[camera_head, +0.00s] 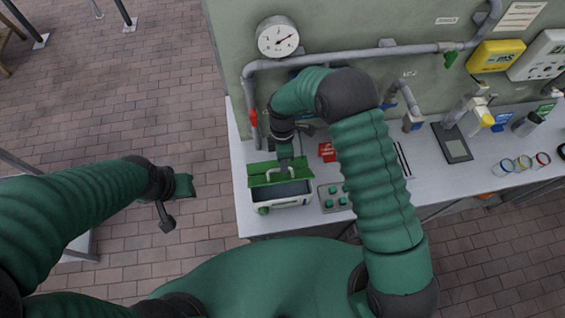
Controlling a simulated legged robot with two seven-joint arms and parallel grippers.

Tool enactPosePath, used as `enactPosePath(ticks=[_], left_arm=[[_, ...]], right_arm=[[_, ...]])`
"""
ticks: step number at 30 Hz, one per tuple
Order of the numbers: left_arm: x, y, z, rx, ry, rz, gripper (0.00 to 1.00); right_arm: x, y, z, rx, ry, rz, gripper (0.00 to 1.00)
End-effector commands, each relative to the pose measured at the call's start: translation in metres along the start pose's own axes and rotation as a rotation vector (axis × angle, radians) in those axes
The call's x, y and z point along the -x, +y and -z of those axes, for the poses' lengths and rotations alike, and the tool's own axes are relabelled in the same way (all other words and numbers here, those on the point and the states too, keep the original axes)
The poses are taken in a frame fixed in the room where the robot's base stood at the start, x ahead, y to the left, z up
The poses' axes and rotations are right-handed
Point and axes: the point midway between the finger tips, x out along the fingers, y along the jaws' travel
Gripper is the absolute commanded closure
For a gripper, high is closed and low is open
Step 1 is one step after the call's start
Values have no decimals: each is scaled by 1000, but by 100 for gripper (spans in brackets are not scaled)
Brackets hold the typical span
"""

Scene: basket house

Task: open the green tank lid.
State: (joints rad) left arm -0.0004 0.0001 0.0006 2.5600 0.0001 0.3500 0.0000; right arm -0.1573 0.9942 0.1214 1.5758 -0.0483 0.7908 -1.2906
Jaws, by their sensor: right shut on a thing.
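The tank (285,203) is a small white box with green corners near the left front of the bench. Its green lid (261,171) stands tilted up at the back, and the grey inside of the tank shows in front of it. My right gripper (285,165) reaches down from above and is shut on the lid's pale handle; its fingertips are small and partly hidden. My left gripper (168,216) hangs over the brick floor left of the bench, away from the tank. Its fingers are too unclear to tell open from shut.
A grey button box (334,197) stands close right of the tank, with a red block (327,152) behind it. A pipe (350,55) and a gauge (278,37) are on the wall behind. Several jars (523,162) stand at the right.

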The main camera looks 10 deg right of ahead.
Motion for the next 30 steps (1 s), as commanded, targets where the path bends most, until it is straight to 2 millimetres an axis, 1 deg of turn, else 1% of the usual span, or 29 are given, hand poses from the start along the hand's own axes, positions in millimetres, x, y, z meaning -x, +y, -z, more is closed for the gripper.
enactPosePath(ticks=[1,16,30], left_arm=[[0,0,0,0,0,0,64],[0,0,0,1,0,0,64],[-1,0,0,1,0,0,64]], right_arm=[[-1,1,-8,-7,-16,3,100],[-1,1,2,-4,-15,2,100],[-1,1,5,-3,-11,0,100]])
